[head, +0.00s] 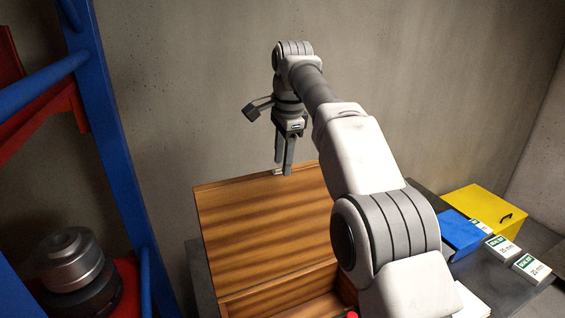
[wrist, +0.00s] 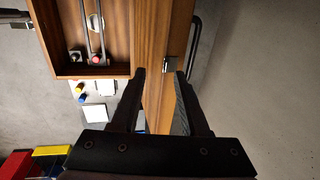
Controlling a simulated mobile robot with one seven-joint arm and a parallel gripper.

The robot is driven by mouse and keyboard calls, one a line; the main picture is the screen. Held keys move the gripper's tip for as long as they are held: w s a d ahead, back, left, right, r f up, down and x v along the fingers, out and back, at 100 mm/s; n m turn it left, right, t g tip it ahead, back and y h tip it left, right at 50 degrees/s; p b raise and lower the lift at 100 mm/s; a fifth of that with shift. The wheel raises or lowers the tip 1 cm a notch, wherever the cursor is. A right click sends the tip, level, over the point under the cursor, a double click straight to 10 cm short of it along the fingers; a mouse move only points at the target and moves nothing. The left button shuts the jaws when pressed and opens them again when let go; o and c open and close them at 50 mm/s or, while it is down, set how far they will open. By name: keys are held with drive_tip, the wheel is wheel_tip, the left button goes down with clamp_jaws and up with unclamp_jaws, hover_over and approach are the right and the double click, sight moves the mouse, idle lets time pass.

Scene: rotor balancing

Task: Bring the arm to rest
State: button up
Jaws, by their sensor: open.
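My gripper (head: 284,170) points down at the top edge of a raised wooden lid (head: 262,228) in the head view. In the wrist view my gripper (wrist: 160,72) is open, with its two dark fingers apart. The lid (wrist: 155,25) shows beyond and between them, with a small metal latch (wrist: 169,64) on it. Nothing is clearly held. I cannot tell whether a finger touches the lid. The open wooden case (head: 235,302) lies below the lid. Its inside (wrist: 112,30) shows metal bars and small parts in the wrist view.
A blue frame (head: 112,130) stands at the left, near a metal cylinder (head: 72,260) on a red base. A yellow box (head: 487,208), a blue box (head: 458,233) and white labelled boxes (head: 503,250) sit on the grey table at right. A concrete wall is behind.

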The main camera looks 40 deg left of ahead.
idle(0.4)
drive_tip(key=w+d+r+n+t+b, duration=0.1)
drive_tip(key=w+d+r, duration=0.15)
drive_tip(key=d, duration=0.45)
drive_tip(key=w+d+r+b, duration=0.1)
drive_tip(key=w+d+r, duration=0.15)
drive_tip(key=d, duration=0.45)
drive_tip(key=s+d+r+n+t+b, duration=0.1)
drive_tip(key=s+d, duration=0.1)
drive_tip(key=d, duration=0.6)
drive_tip(key=s+d+n+b, duration=0.1)
drive_tip(key=s+d, duration=0.1)
drive_tip(key=d, duration=0.7)
drive_tip(key=s+d+f+n+t+b, duration=0.15)
drive_tip(key=s+d+f, duration=0.35)
drive_tip(key=s+d, duration=0.6)
drive_tip(key=s+d+f+n+h+b, duration=0.1)
drive_tip(key=s+d+f+h+b, duration=0.1)
drive_tip(key=s+d+f, duration=0.7)
wheel_tip(320, 180, down, 3)
drive_tip(key=shift+s+d+r+t, duration=0.2)
drive_tip(key=shift+s+d+t, duration=0.1)
drive_tip(key=shift+t, duration=0.15)
